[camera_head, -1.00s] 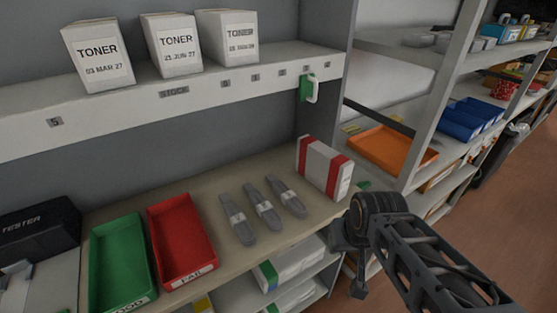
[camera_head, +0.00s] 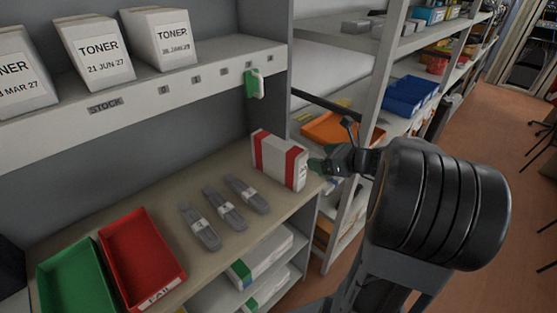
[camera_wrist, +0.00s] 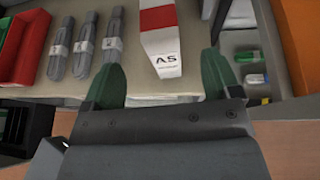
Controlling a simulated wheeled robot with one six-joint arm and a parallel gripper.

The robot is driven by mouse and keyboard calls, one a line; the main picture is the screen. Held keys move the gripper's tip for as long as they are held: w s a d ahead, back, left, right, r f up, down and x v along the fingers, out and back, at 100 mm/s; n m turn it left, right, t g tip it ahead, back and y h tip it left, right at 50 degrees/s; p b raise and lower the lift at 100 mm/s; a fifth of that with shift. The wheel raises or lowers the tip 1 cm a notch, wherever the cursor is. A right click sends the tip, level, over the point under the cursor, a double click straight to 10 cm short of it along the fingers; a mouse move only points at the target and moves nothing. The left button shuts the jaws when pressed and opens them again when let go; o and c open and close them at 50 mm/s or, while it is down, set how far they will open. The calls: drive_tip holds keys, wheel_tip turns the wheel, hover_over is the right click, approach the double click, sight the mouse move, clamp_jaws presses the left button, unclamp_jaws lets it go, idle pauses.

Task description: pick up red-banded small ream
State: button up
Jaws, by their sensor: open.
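The red-banded small ream (camera_head: 279,160) is a white pack with red bands, standing at the right end of the bench shelf in the head view. In the wrist view the ream (camera_wrist: 160,42) shows its white end marked A5 and a red band, ahead of and between the fingers. My gripper (camera_wrist: 161,76) is open, its two green fingers apart with nothing between them. In the head view my gripper (camera_head: 318,165) is just right of the ream, partly hidden by my arm. I cannot tell whether a finger touches the ream.
Several grey banded bundles (camera_head: 224,208) lie left of the ream, then a red tray (camera_head: 142,258) and a green tray (camera_head: 75,282). Toner boxes stand on the upper shelf (camera_head: 150,93). A shelf post (camera_head: 268,105) rises behind the ream. Green-marked reams (camera_head: 262,262) lie below.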

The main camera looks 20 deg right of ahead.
sight(295, 154)
drive_tip(key=x, duration=1)
drive_tip(key=shift+w+a+f+p, duration=0.15)
drive_tip(key=shift+f+p, duration=0.2)
drive_tip(key=shift+f, duration=0.05)
drive_tip(key=shift+c, duration=0.3)
clamp_jaws()
drive_tip(key=shift+w+r, duration=0.1)
drive_tip(key=shift+r, duration=0.1)
